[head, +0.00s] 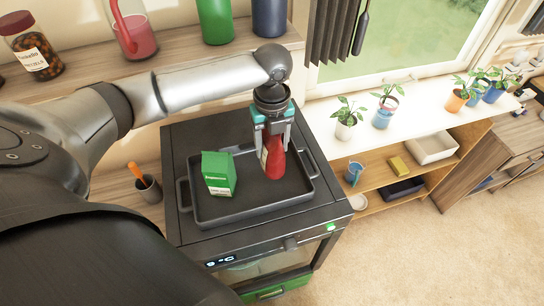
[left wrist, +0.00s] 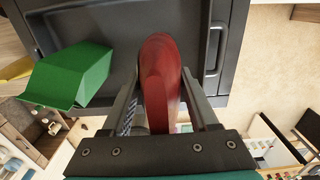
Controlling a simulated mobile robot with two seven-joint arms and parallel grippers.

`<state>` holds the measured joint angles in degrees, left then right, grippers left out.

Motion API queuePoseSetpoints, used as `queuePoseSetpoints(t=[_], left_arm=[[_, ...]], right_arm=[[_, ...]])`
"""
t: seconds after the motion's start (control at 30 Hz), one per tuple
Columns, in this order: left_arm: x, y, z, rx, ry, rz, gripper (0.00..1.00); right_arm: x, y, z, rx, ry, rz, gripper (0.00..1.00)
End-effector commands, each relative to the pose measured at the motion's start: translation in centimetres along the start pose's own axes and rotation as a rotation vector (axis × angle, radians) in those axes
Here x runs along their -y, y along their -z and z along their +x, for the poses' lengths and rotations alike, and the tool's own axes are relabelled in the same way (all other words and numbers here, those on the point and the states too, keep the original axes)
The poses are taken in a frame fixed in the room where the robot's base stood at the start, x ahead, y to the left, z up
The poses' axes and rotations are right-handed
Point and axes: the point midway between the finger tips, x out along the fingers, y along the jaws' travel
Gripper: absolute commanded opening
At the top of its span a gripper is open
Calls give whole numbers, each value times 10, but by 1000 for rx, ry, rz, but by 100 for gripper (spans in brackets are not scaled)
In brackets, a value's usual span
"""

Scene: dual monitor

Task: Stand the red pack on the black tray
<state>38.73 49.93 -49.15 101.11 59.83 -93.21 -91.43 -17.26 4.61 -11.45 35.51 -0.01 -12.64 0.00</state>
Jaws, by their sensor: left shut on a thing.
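The red pack (head: 273,160) is upright in the head view, over the right half of the black tray (head: 241,212). My left gripper (head: 272,132) points down and is shut on the upper part of the red pack. In the left wrist view the red pack (left wrist: 160,75) shows between the two fingers (left wrist: 163,105). Its lower end is at or just above the tray floor; I cannot tell whether it touches. The tray (left wrist: 125,35) also shows in the left wrist view. My right gripper is not in view.
A green pack (head: 218,173) stands on the tray's left half, and shows in the left wrist view (left wrist: 75,72). The tray lies on a dark oven (head: 262,240). A cup (head: 149,188) stands left. Potted plants (head: 346,120) line the shelf at right.

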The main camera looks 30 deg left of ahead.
Motion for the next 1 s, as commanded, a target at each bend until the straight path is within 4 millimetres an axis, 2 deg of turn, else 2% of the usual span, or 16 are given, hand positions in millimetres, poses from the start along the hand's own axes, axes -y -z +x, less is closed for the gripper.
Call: queuePoseSetpoints(t=[0.17,0.43,0.8,0.83,1.0], left_arm=[[0,0,12,-1,0,1,2],[0,0,48,-1,0,0,2],[0,0,52,1,1,1,2],[0,0,52,1,1,1,63],[0,0,52,1,1,1,82]], right_arm=[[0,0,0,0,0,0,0],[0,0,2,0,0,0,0],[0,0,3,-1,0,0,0],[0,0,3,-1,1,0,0],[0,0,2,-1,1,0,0]])
